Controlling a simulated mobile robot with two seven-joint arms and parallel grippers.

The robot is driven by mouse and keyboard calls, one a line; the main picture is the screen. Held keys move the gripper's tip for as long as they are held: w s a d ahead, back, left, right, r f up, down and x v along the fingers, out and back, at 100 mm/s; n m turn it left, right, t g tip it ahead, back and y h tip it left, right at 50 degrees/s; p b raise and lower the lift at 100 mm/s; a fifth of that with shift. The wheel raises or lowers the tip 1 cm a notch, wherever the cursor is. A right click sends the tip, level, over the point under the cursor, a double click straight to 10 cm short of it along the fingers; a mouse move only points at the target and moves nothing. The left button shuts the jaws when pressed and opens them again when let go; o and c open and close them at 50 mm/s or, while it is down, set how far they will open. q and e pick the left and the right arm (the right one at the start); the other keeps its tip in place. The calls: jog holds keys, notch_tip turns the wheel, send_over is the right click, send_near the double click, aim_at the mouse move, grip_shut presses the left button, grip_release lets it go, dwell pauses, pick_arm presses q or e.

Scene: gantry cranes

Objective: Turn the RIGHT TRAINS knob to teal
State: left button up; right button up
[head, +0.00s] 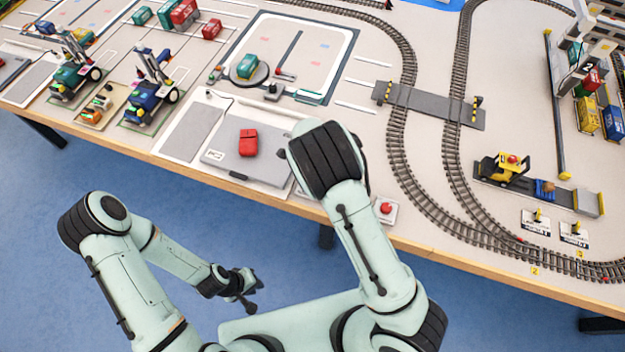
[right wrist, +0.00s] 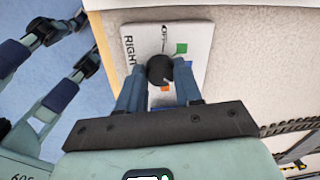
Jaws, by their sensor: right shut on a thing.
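The dark round knob (right wrist: 160,69) stands on a white panel (right wrist: 138,32) in the right wrist view. The panel's edge lettering reads RIGHT; the rest is covered. The knob's pointer direction is not clear. My right gripper (right wrist: 160,82) is shut on the knob, one finger at each side. In the head view, my right arm hides this gripper and the knob. My left gripper (head: 250,288) is open and empty, over the floor before the table.
A red block (head: 248,142) lies on a grey plate left of my right arm. A red button (head: 386,208) sits just right of it at the table edge. Curved rails (head: 403,165) and a yellow vehicle (head: 500,168) stand farther right. Floor before the table is clear.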

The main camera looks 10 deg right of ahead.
jog(key=o, duration=1)
jog(key=shift+o, duration=0.2)
notch_tip(320, 180, up, 14)
jog(key=shift+s+a+f, duration=0.15)
jog(key=shift+s+f, duration=0.1)
jog(key=shift+s, duration=0.05)
